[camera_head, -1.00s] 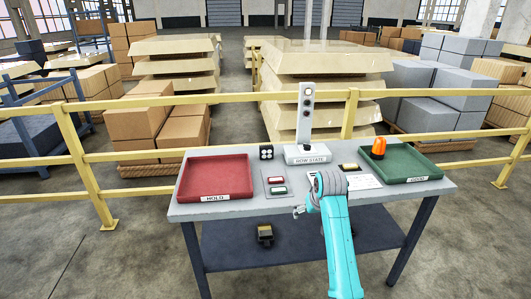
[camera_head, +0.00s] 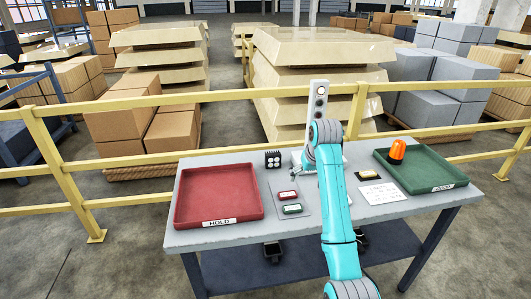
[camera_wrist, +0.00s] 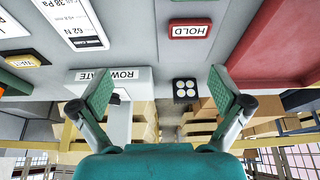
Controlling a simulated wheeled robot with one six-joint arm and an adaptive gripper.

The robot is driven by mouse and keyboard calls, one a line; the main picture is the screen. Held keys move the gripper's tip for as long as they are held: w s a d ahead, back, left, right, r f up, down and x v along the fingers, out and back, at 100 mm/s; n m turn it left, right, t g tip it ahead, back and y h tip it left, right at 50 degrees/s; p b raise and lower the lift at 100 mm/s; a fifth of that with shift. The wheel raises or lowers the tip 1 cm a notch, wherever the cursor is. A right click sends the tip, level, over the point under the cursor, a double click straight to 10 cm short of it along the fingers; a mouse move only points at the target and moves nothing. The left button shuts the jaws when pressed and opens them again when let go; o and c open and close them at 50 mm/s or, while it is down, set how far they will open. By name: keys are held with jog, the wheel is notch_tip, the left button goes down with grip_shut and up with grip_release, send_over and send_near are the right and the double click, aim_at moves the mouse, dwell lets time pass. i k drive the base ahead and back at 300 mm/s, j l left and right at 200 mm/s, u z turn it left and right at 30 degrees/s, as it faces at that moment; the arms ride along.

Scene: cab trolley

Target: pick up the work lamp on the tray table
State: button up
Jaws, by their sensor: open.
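The work lamp (camera_head: 273,159), a small black block with four round white lights, stands on the grey tray table (camera_head: 240,237) near its back edge, right of the red tray. It also shows in the wrist view (camera_wrist: 186,91), right of centre between my fingers in the picture and beyond them, with nothing touching it. My gripper (camera_wrist: 163,92) is open and empty, its two teal-padded fingers wide apart. In the head view my gripper (camera_head: 297,172) is small and partly hidden by my arm, just right of the lamp and above the table.
A signal post (camera_head: 319,100) stands close right of the lamp; its base is labelled in the wrist view (camera_wrist: 112,75). A yellow railing (camera_head: 80,108) runs behind.

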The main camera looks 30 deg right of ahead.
aim_at(273, 160)
jog(key=i, duration=1.05)
